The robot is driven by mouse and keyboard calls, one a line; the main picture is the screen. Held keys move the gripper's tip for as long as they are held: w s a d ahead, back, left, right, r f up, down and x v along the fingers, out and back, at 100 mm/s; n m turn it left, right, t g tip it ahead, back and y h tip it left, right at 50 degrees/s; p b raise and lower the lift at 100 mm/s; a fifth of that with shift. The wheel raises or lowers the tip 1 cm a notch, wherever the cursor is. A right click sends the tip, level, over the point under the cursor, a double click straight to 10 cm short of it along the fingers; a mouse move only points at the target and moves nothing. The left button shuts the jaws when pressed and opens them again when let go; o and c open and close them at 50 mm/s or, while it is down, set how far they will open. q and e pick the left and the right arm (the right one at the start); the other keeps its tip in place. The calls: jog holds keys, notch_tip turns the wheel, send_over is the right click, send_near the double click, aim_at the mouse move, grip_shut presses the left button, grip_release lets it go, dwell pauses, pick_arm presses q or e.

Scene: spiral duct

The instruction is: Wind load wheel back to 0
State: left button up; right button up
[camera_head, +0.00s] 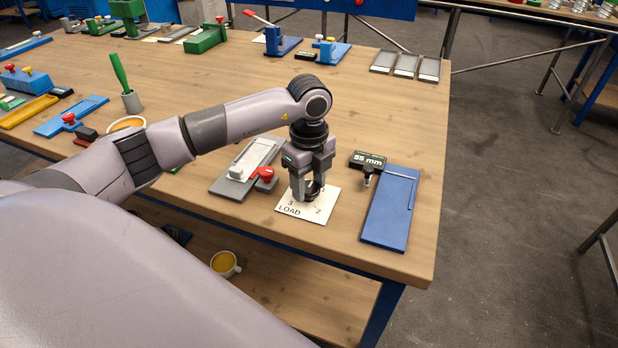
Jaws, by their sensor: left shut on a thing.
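The load wheel's white dial card (290,210) lies on the wooden bench near its front edge. The word LOAD and the numbers 1, 2 and 3 show on it. My left gripper (307,196) points straight down over the middle of the card, shut on the load wheel. The wheel itself is mostly hidden by the fingers, and its pointer and the 0 mark cannot be made out. My right gripper is not in view.
Left of the card is a grey fixture (232,184) with a red knob (265,173), close to my gripper. Right of it stand a 55 mm display (368,160) and a blue plate (389,215). A green-handled brush (121,75) and an orange-filled cup (127,123) are further left.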

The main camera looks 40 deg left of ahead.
pick_arm(q)
jog(key=n+p, duration=0.2)
jog(key=n, duration=0.4)
jog(key=shift+r+n, duration=0.15)
jog(key=shift+n, duration=0.15)
jog(key=n, duration=0.5)
jog(key=shift+n, duration=1.5)
jog(key=o, duration=1)
jog(key=shift+o, duration=0.2)
